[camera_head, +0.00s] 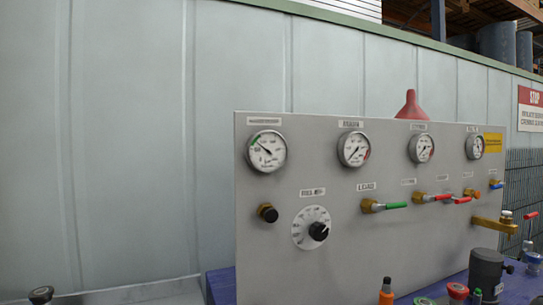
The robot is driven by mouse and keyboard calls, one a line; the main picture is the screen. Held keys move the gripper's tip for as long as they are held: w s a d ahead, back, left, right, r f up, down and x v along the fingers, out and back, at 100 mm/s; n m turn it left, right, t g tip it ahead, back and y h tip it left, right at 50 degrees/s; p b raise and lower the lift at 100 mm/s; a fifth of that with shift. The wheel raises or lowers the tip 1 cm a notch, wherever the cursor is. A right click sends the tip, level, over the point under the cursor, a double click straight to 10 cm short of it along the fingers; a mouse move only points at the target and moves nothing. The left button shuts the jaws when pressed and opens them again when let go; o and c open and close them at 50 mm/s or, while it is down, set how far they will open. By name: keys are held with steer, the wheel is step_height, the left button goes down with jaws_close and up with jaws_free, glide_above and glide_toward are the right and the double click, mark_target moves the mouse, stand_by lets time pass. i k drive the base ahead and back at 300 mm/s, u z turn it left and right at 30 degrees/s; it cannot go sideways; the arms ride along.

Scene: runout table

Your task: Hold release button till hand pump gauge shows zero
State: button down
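A grey upright panel (385,250) carries a row of round white gauges. The far-left gauge (266,151) has a green band at its upper left, with its needle pointing to the upper left. The other gauges (354,148) have red bands at their lower right. Their labels are too small to read, so I cannot tell which belongs to the hand pump. Round buttons stand low at the right, one red-topped (457,291) and one green-topped (424,301); I cannot tell whether either is the release button. My gripper is not in view.
The panel has a black knob (268,212), a dial (312,228), and valves with green (396,205) and red levers. A brass tap (493,225) juts out above a dark cylinder (487,272). An orange bottle (386,292) stands in front. A red funnel (411,106) shows above the panel.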

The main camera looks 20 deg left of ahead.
mark_target(270, 216)
steer(key=u, duration=1.4)
